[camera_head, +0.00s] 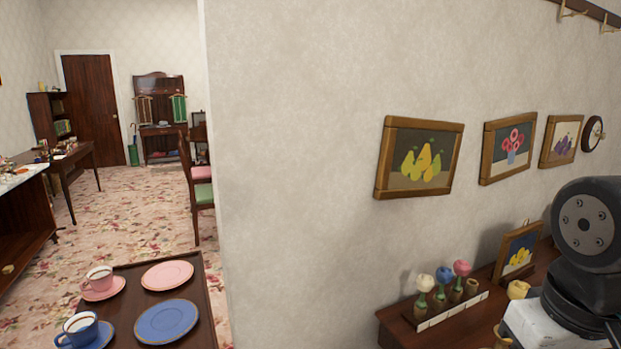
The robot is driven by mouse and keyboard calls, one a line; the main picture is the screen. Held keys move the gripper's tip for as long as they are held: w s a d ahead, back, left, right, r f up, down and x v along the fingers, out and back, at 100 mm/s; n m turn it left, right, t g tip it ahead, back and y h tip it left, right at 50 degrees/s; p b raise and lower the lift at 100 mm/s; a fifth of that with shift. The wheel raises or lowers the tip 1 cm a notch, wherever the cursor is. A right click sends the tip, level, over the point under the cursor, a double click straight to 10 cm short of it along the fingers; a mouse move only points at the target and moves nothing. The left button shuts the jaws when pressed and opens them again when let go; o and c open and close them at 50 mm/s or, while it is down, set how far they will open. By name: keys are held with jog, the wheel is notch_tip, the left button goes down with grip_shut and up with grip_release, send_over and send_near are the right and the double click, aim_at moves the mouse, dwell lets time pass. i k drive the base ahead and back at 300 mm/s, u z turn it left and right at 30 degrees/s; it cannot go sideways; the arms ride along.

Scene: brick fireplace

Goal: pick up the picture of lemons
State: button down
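A small wooden-framed picture of yellow fruit that look like lemons on a dark blue ground (517,254) stands on a dark wooden cabinet top (455,332) at the lower right. It leans back slightly, close to the wall. My arm shows as a dark joint at the right edge, just right of this picture. My gripper is not in view.
Pictures of pears (419,158), pink-red flowers (508,147) and purple fruit (562,138) hang on the wall. A tray (228,333) with cups and plates is lower left. Patterned floor is open beyond.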

aim_at(518, 248)
jog(key=k, duration=0.5)
jog(key=z, duration=0.9)
jog(key=i, duration=0.7)
jog(key=z, duration=1.8)
jog(key=i, duration=1.5)
